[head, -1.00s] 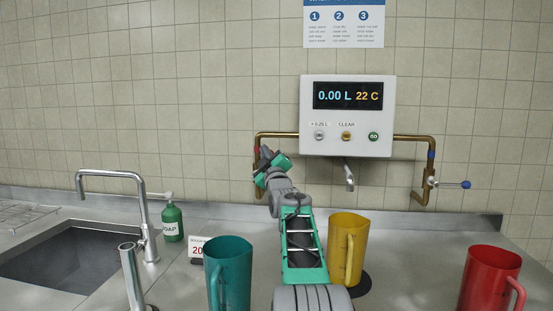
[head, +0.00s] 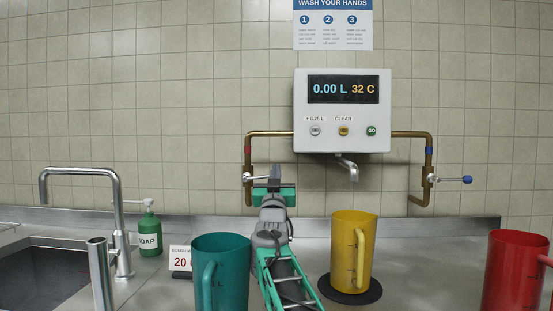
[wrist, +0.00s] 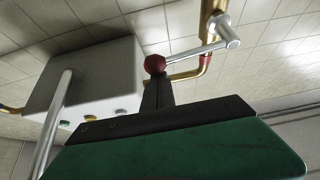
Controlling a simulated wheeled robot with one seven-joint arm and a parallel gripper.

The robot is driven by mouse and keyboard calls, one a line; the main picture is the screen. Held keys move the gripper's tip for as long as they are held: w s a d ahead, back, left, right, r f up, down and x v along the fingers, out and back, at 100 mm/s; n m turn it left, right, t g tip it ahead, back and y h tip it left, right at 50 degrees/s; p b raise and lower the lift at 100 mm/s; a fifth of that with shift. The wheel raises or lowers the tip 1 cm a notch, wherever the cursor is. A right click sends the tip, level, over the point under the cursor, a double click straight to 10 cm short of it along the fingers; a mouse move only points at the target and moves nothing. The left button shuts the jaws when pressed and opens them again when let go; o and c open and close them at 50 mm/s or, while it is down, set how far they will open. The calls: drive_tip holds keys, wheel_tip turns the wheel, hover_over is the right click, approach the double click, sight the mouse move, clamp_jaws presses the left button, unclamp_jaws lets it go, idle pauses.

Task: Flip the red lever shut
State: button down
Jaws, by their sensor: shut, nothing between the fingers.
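The red lever's silver rod (head: 259,177) sticks out roughly level to the right from the valve on the left brass pipe, across the pipe's upright run. Its red knob (wrist: 155,63) shows in the wrist view, with the rod running right to the valve (wrist: 222,24). In the head view the knob is hidden behind my gripper (head: 274,172). My gripper is shut and empty. In the wrist view its fingertips (wrist: 157,80) are right by the knob; I cannot tell whether they touch it.
The control box (head: 342,110) reads 0.00 L and 32 C. A blue-knobbed lever (head: 452,180) sticks out right on the other pipe. A yellow jug (head: 348,245) stands on a dark disc below the spout (head: 347,167). A teal jug (head: 221,272) and red jug (head: 513,272) stand in front.

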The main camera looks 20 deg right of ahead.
drive_tip(key=shift+s+d+f+b, duration=0.1)
drive_tip(key=shift+d+f+b, duration=0.1)
drive_tip(key=shift+f+b, duration=0.55)
drive_tip(key=shift+f, duration=0.25)
wheel_tip(320, 180, up, 4)
drive_tip(key=s+p, duration=0.1)
drive_tip(key=p, duration=0.1)
drive_tip(key=b+v, duration=0.1)
drive_tip(key=v, duration=0.8)
drive_tip(key=shift+s+a, duration=0.3)
drive_tip(key=shift+a, duration=0.15)
drive_tip(key=shift+a, duration=0.1)
